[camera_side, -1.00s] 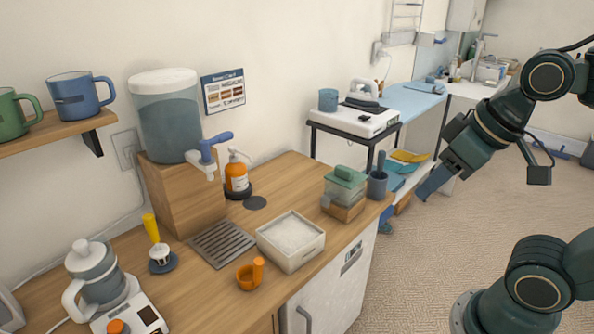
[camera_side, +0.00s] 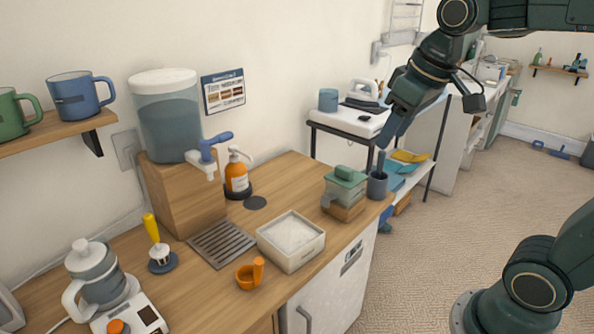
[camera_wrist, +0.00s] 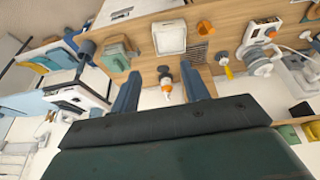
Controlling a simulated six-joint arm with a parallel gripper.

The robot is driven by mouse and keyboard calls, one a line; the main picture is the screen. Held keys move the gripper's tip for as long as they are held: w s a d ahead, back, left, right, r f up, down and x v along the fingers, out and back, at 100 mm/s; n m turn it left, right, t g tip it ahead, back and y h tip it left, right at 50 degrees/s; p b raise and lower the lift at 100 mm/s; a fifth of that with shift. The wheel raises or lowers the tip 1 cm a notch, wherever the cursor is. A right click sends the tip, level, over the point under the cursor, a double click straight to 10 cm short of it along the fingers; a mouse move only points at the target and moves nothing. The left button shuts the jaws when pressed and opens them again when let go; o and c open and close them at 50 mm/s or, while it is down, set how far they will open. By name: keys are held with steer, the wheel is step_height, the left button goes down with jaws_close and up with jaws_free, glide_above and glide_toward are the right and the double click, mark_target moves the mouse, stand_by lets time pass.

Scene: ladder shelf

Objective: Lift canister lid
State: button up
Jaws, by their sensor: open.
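A squarish clear canister with a green lid (camera_side: 346,178) stands in a low wooden holder (camera_side: 343,211) near the right end of the counter. The lid is seated on top and has a raised green grip. The canister also shows in the wrist view (camera_wrist: 117,55), left of my fingers. My gripper (camera_side: 387,132) is above and to the right of the lid in the side view, apart from it. In the wrist view its two blue fingers (camera_wrist: 160,72) are spread with nothing held between them.
A dark cup with a tool in it (camera_side: 377,184) stands close beside the canister on the right. A white tray (camera_side: 290,240), an orange scoop (camera_side: 250,274), and an orange pump bottle (camera_side: 237,177) are on the counter.

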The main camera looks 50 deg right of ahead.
steer(key=w+d+g, duration=0.1)
steer(key=w+d, duration=0.4)
steer(key=w, duration=0.4)
steer(key=g, duration=0.3)
glide_above(344, 168)
step_height(344, 168, down, 13)
steer(key=shift+d+f+y, duration=0.2)
steer(key=shift+d+y, duration=0.05)
steer(key=shift+y, duration=0.05)
steer(key=shift+f, duration=0.15)
steer(key=f, duration=1.3)
steer(key=shift+a+f, duration=0.25)
jaws_close()
